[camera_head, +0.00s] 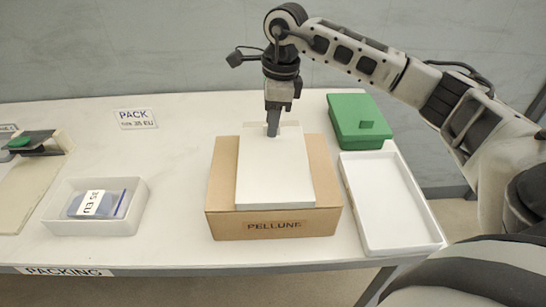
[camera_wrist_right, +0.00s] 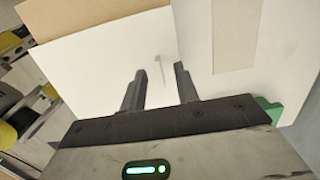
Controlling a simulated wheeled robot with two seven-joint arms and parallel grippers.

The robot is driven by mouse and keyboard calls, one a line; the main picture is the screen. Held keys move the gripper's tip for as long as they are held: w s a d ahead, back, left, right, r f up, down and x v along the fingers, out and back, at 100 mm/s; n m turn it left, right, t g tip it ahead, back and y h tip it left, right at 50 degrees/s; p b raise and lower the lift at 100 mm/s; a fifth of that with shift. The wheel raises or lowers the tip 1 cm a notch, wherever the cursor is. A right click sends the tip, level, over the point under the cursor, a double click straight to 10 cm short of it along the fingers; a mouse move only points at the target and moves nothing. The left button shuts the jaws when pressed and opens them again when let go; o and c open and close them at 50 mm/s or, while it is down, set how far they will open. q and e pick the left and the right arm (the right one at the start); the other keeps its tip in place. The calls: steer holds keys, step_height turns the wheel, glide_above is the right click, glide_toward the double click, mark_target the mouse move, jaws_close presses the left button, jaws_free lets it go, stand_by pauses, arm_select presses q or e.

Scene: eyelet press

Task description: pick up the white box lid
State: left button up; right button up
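The white box lid (camera_head: 273,175) lies flat on top of the brown cardboard box (camera_head: 274,225) marked PELLUNE. It also shows in the right wrist view (camera_wrist_right: 95,65) as a plain white panel. My right gripper (camera_head: 273,130) points down at the lid's far edge. In the right wrist view my right gripper (camera_wrist_right: 160,88) has its two fingers apart, with white surface and a thin grey mark between them. I cannot tell whether the fingers touch the lid. My left gripper is not in view.
An empty white tray (camera_head: 436,238) stands right of the box, with a green lidded box (camera_head: 360,120) behind it. A white bin (camera_head: 95,227) with a blue packet (camera_head: 118,204) is at left. A PACK sign (camera_head: 135,118) lies behind. White table (camera_head: 175,200) is bare between bin and box.

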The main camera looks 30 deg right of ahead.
steer(key=shift+f, duration=0.2)
jaws_close()
steer(key=shift+r, duration=0.1)
